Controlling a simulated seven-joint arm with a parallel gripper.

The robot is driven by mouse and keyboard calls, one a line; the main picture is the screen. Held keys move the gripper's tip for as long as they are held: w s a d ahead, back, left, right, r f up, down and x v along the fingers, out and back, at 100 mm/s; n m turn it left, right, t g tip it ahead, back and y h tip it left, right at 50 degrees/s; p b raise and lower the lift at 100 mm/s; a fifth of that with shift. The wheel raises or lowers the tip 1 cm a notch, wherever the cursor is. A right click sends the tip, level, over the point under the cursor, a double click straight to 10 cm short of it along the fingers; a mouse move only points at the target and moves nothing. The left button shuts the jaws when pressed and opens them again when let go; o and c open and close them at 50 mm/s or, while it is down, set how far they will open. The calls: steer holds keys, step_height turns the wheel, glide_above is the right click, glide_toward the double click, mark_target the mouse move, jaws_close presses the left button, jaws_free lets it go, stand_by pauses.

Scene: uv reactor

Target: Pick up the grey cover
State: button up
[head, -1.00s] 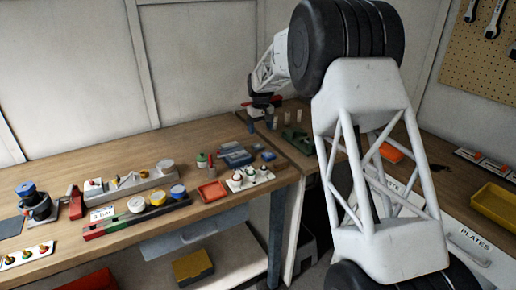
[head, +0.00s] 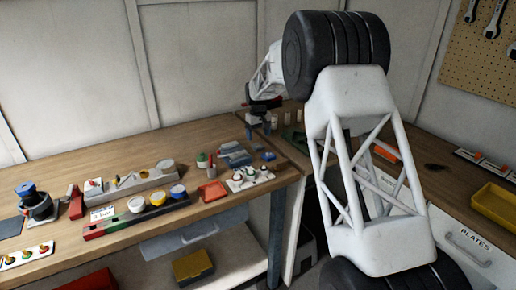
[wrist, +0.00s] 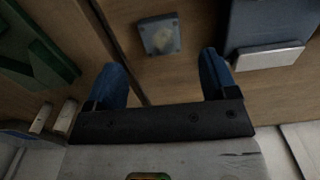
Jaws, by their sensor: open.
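My gripper (wrist: 163,76) is open and empty, with its two blue fingers spread apart above the wooden bench. A flat grey plate (wrist: 268,57) lies against a blue block (wrist: 265,22) at the right of the wrist view, outside the right finger; it may be the grey cover. A small grey-blue square piece (wrist: 160,36) with a pale centre lies beyond the fingertips, roughly in line with the gap. In the head view, my gripper (head: 262,117) is over the back right of the bench, behind the blue-grey parts (head: 235,156). Which piece is the cover is not certain.
A green holder (wrist: 35,45) and two pale cylinders (wrist: 40,118) are left of my fingers in the wrist view. In the head view, an orange tray (head: 212,191) and a white rack (head: 250,178) stand near the bench's front edge. Bare wood lies between pieces.

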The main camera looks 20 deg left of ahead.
mark_target(258, 145)
steer(key=shift+s+f, duration=0.15)
steer(key=shift+f, duration=2.45)
steer(key=c, duration=1)
steer(key=shift+r, duration=0.15)
steer(key=shift+c, duration=0.2)
step_height(258, 145, up, 18)
